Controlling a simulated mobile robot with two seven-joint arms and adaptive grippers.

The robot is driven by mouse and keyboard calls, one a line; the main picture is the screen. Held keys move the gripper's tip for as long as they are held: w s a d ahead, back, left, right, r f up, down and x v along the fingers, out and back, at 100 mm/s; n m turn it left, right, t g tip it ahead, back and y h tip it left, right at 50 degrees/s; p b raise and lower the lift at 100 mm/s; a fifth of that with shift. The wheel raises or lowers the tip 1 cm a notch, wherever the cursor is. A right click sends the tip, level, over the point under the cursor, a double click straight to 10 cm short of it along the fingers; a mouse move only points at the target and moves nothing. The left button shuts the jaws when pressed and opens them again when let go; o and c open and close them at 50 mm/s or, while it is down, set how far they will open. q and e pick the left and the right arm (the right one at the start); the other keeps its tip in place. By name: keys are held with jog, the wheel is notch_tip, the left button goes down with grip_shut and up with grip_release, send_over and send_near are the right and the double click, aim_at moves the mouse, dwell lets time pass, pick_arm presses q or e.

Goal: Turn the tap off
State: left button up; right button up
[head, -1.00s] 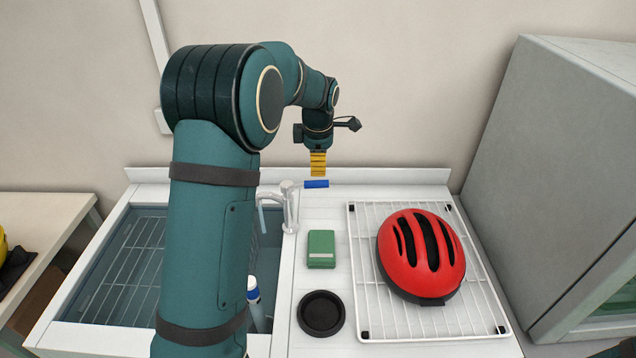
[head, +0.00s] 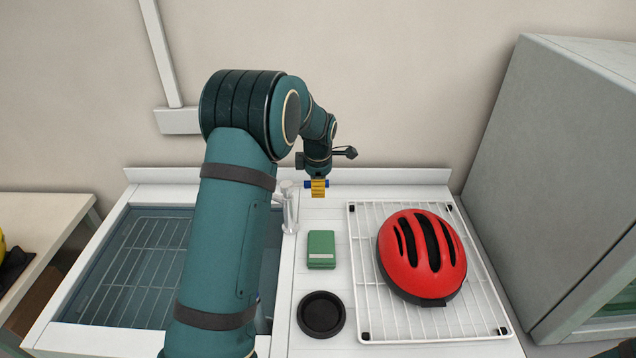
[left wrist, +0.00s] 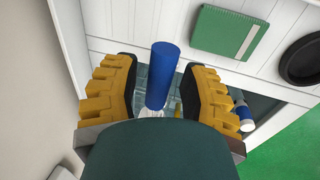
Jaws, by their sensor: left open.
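The tap (head: 289,208) is a pale metal post at the right edge of the sink, with a blue lever (head: 308,184) pointing right. My left gripper (head: 318,190) has yellow fingers and is at the lever. In the left wrist view the blue lever (left wrist: 160,75) stands between the two open fingers of the gripper (left wrist: 158,78), with a gap on each side. My left arm hides the spout and any water below it.
A green box (head: 321,250), a black round dish (head: 321,314) and a red helmet (head: 422,257) on a white wire rack (head: 357,290) are on the counter. The sink (head: 130,270) is left. A blue-and-white bottle (left wrist: 243,112) shows in the left wrist view.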

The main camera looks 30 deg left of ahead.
pick_arm(q)
grip_shut()
jog(key=shift+s+d, duration=0.15)
jog(key=shift+s, duration=0.1)
jog(key=s+a+m+h+b, duration=0.1)
jog(key=s+a+m+h, duration=0.2)
jog(key=s+m, duration=0.8)
jog(key=shift+s+f+m+g+b, duration=0.15)
jog(key=shift+s+m+g+b, duration=0.2)
jog(key=shift+m, duration=3.15)
pick_arm(e)
jog(key=shift+s+d+f, duration=0.1)
jog(key=shift+s+f, duration=0.2)
jog(key=shift+f, duration=0.2)
jog(key=shift+s+d+f, duration=0.1)
jog(key=shift+s+f, duration=0.15)
jog(key=shift+f, duration=0.25)
pick_arm(q)
jog(key=shift+w+a, duration=0.1)
